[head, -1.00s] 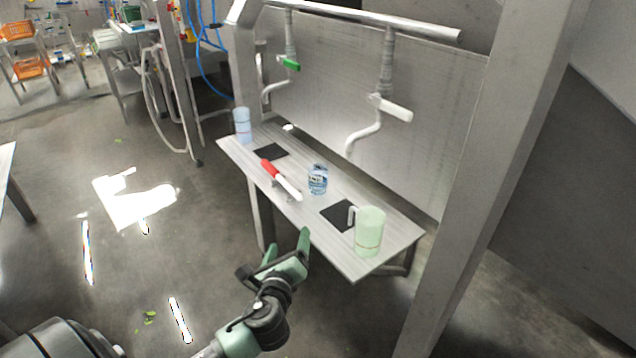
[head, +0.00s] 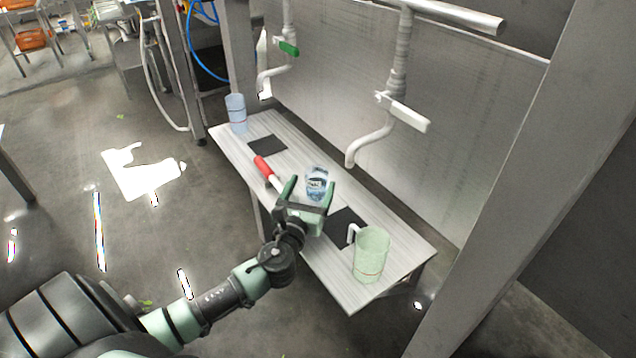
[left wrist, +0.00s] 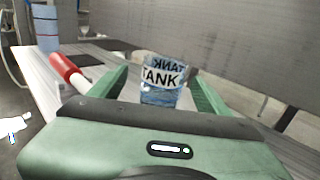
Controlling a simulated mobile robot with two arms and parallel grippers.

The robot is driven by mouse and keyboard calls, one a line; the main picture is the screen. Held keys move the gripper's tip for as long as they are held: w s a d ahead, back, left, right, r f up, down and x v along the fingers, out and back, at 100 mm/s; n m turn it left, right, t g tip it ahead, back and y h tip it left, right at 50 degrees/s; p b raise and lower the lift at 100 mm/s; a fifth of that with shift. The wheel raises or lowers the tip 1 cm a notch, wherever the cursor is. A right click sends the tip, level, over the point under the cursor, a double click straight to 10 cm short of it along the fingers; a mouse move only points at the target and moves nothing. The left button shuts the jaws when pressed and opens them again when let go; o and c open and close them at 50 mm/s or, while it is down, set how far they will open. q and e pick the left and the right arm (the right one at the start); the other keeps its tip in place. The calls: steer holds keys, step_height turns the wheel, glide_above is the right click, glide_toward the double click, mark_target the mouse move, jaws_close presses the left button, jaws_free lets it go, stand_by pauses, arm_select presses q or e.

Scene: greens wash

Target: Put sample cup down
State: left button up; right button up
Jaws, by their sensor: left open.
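The sample cup appears to be the small clear bluish cup (head: 317,181) standing upright on the narrow table (head: 392,287). In the left wrist view the cup (left wrist: 161,84) carries a label reading "TANK". My left gripper (head: 309,190) is open, with its fingers on either side of the cup. In the left wrist view the cup shows between the fingers, and I cannot tell whether they touch it. The gripper hides part of the table in front of the cup. My right gripper is not in view.
A red-handled tool (head: 265,168) lies left of the gripper. A green jug (head: 371,257) stands at the near right end, beside a black mat (head: 346,224). A blue cup (head: 236,113) and another black mat (head: 267,145) are at the far left. Taps (head: 374,139) hang behind the table.

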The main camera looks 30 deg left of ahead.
mark_target(319, 169)
arm_select(q)
steer(key=shift+w+a+r, duration=0.15)
steer(key=shift+w+r, duration=0.05)
steer(key=shift+w, duration=0.35)
steer(key=x, duration=0.4)
steer(key=shift+w+r+p, duration=0.15)
steer(key=shift+w+p, duration=0.15)
steer(key=shift+p, duration=0.1)
steer(key=shift+w, duration=0.3)
steer(key=c, duration=1.7)
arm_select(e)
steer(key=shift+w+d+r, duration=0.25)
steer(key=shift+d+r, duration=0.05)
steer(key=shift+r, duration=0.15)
arm_select(q)
steer(key=shift+r, duration=0.2)
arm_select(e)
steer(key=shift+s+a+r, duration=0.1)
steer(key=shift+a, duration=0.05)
